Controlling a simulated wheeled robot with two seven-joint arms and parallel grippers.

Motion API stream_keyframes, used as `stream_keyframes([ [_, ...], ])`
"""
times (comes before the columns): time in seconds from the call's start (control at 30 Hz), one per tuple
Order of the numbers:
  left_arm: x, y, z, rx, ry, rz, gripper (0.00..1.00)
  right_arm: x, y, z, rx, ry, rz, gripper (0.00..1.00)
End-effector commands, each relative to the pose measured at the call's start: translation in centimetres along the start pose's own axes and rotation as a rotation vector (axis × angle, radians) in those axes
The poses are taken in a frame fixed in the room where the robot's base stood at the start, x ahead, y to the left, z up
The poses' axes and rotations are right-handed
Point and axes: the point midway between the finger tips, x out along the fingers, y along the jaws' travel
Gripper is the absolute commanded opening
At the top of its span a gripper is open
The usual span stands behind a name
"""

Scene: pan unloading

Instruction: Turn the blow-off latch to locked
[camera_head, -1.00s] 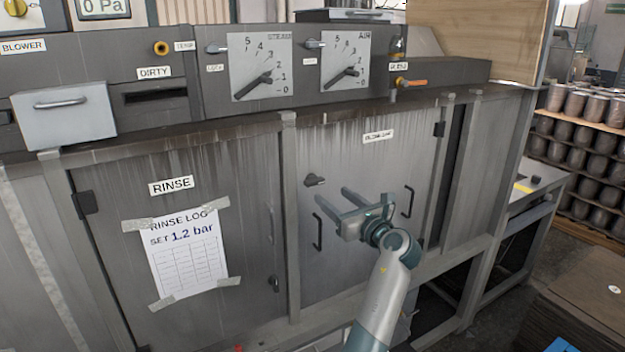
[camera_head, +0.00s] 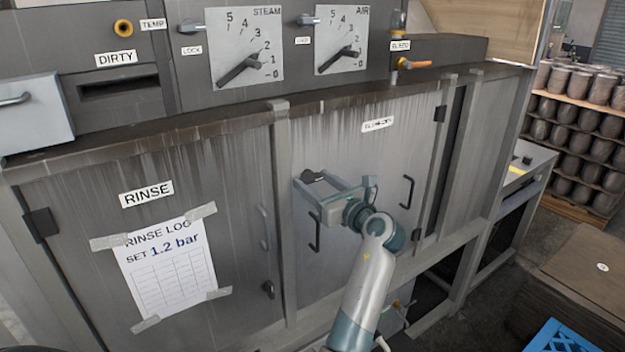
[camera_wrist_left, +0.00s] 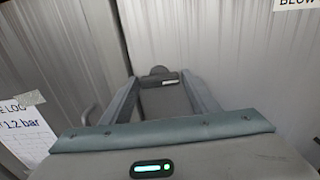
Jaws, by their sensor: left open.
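The blow-off latch (camera_head: 314,176) is a small dark turn handle on the upper left of the grey blow-off door (camera_head: 345,150). My left gripper (camera_head: 307,185) is open, its two fingers reaching up and left to the latch. In the left wrist view the dark latch (camera_wrist_left: 158,71) shows just beyond and between the fingertips of my left gripper (camera_wrist_left: 159,80). Whether the fingers touch it I cannot tell. The fingers partly hide the latch in the head view. My right gripper is not in view.
The blow-off door has black bar handles, one (camera_head: 315,232) just below the gripper and one (camera_head: 407,191) to its right. The rinse door (camera_head: 75,235) with a taped log sheet (camera_head: 165,270) is on the left. Steam and air dials (camera_head: 243,48) sit above a ledge.

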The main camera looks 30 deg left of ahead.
Motion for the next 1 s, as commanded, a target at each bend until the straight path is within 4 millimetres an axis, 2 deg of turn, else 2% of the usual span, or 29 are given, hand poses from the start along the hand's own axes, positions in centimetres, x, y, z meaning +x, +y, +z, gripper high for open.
stream_keyframes([
  [0.23, -0.02, 0.01, 0.01, 0.0, 0.0, 0.0, 0.55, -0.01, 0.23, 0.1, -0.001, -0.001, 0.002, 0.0],
  [0.27, -0.02, 0.01, 0.01, 0.0, 0.0, 0.0, 0.5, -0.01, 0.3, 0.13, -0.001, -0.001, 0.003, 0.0],
  [0.37, -0.01, 0.0, 0.01, 0.0, 0.0, 0.0, 0.26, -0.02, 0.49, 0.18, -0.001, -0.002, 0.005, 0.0],
  [0.4, -0.01, 0.0, 0.01, 0.0, 0.0, 0.0, 0.24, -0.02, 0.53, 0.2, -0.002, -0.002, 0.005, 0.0],
  [0.73, 0.01, 0.0, -0.03, -0.025, 0.0, 0.0, 0.24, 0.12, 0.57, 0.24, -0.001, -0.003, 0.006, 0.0],
  [1.0, 0.01, -0.01, -0.09, -0.138, 0.0, -0.001, 0.24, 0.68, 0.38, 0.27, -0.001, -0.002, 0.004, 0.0],
])
